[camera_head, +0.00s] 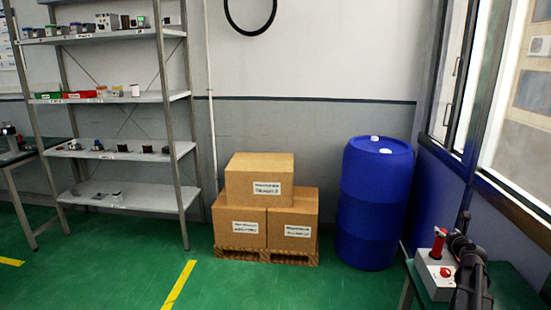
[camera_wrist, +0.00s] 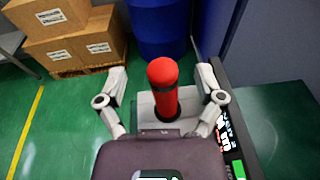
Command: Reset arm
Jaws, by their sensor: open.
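My gripper (camera_wrist: 162,100) is open in the wrist view, with one finger on each side of a red knob or handle (camera_wrist: 163,85). The knob stands upright on a light box and appears between the fingers, with a visible gap on both sides. In the head view the red handle (camera_head: 438,242) rises from a white box (camera_head: 434,275) with a red button on a dark green table at the lower right. My dark arm is beside it there and hides part of the box; the fingers are hard to make out in that view.
A blue barrel (camera_head: 375,205) stands left of the green table (camera_head: 512,288). Stacked cardboard boxes (camera_head: 258,180) sit on a pallet. A metal shelf (camera_head: 120,97) with small items is at the left. The windowed wall is close on the right. Green floor in front is clear.

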